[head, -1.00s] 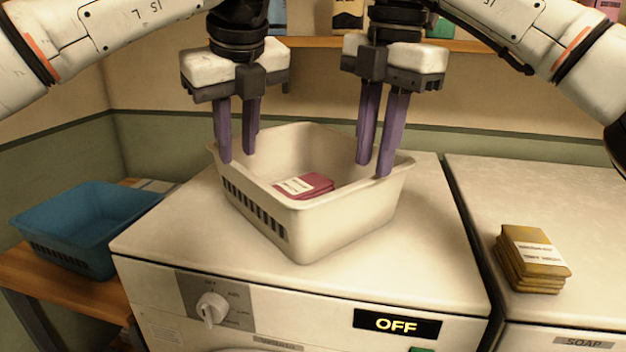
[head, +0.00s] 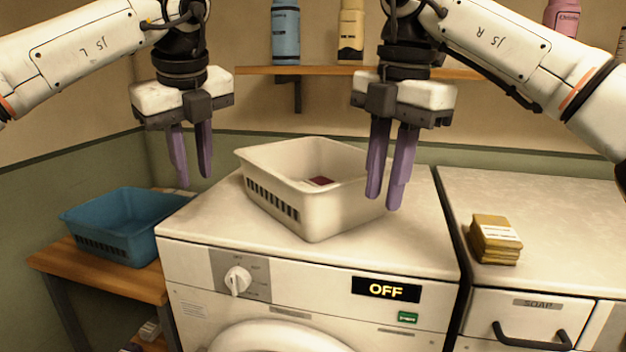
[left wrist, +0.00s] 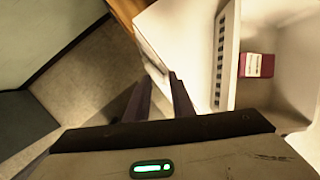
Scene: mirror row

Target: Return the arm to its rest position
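My left gripper (head: 194,180) hangs in the air to the left of the white basket, clear of it. Its two purple fingers are apart with nothing between them; the left wrist view also shows them (left wrist: 158,92) apart and empty. My right gripper (head: 384,200) hangs at the right end of the basket, in front of its right rim. Its fingers are parted, with nothing seen between them; whether they touch the basket I cannot tell. The white basket (head: 335,215) stands upright on the washing machine (head: 210,220).
A blue basket (head: 130,243) sits on a wooden bench (head: 60,258) at the left. Folded mustard cloths (head: 494,240) lie on the right-hand machine (head: 560,210). A wall shelf (head: 340,71) holds bottles behind the arms. The washer display (head: 386,289) reads OFF.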

